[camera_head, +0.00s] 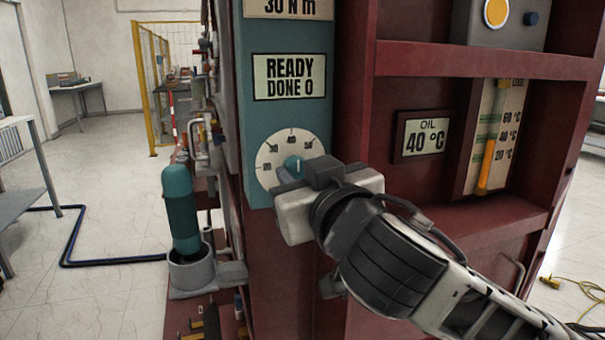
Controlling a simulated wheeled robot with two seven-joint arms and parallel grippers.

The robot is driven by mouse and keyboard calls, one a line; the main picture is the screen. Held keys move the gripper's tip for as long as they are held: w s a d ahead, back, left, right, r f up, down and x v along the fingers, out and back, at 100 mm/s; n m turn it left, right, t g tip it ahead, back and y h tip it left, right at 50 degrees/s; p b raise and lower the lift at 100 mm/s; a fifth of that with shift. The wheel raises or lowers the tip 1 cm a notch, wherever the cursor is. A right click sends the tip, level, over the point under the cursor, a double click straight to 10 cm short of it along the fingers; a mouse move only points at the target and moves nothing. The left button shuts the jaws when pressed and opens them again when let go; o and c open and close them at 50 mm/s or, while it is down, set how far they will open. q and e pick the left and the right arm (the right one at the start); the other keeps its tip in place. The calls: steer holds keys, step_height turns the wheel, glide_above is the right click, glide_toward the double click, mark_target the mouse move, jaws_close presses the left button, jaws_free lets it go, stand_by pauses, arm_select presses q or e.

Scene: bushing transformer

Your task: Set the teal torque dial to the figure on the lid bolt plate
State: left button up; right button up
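My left gripper is not in view.
A display (289,77) on the teal panel reads "READY DONE 0". An oil display (424,136) reads 40 °C beside a yellow gauge (487,151) on the red cabinet. A teal cylindrical tool (181,210) stands in a grey holder (193,270) at left.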

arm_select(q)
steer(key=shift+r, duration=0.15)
arm_select(e)
steer(key=shift+r+n+p, duration=0.15)
steer(key=shift+n+p, duration=0.45)
steer(key=shift+n, duration=0.1)
steer(key=n+p, duration=0.2)
steer(key=n, duration=0.1)
steer(key=n+p, duration=0.2)
steer(key=shift+n, duration=0.4)
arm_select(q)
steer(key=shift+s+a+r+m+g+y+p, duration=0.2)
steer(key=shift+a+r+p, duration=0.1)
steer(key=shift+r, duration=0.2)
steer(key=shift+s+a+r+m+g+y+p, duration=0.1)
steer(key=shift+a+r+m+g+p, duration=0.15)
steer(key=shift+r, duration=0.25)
arm_select(e)
steer(key=shift+n, duration=0.6)
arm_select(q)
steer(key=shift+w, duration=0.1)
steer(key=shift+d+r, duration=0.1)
arm_select(e)
steer(key=o, duration=1)
